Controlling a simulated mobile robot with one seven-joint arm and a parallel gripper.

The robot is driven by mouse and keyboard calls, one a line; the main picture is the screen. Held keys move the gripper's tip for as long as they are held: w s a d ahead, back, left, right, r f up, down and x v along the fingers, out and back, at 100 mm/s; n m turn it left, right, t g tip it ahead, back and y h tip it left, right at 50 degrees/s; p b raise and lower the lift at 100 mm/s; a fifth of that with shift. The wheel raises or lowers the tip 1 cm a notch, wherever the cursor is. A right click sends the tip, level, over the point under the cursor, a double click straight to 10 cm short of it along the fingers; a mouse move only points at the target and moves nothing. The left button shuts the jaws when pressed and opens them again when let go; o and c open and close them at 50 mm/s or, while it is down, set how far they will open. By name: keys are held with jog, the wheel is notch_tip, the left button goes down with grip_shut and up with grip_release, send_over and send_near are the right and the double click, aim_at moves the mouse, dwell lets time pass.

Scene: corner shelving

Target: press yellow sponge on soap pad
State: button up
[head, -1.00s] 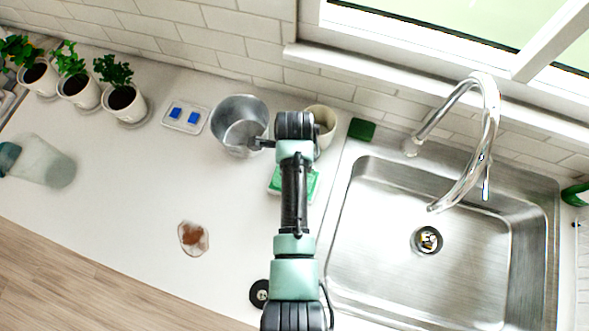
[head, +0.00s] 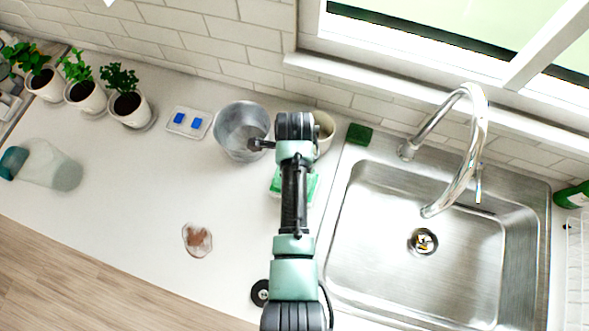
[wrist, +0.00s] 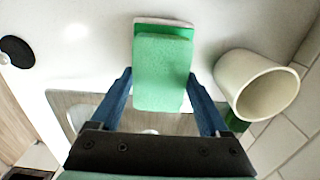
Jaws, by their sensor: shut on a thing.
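A light green block-shaped sponge (wrist: 162,72) is between the fingers of my gripper (wrist: 160,76) in the wrist view; I see no yellow sponge. My gripper is shut on it. Behind its far end shows a flat green pad with a white edge (wrist: 164,21); whether they touch is unclear. In the head view the green piece (head: 312,186) shows at both sides of my arm, beside the sink, and my fingers are hidden. A dark green block (head: 360,134) lies at the sink's back left corner.
A cream cup (head: 325,131) stands close right of my gripper, and a metal pot (head: 240,128) stands left of it. The steel sink (head: 400,270) and faucet (head: 470,160) are right.

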jog(key=shift+r+p, duration=1.8)
jog(key=shift+r, duration=0.35)
jog(key=shift+f, duration=0.1)
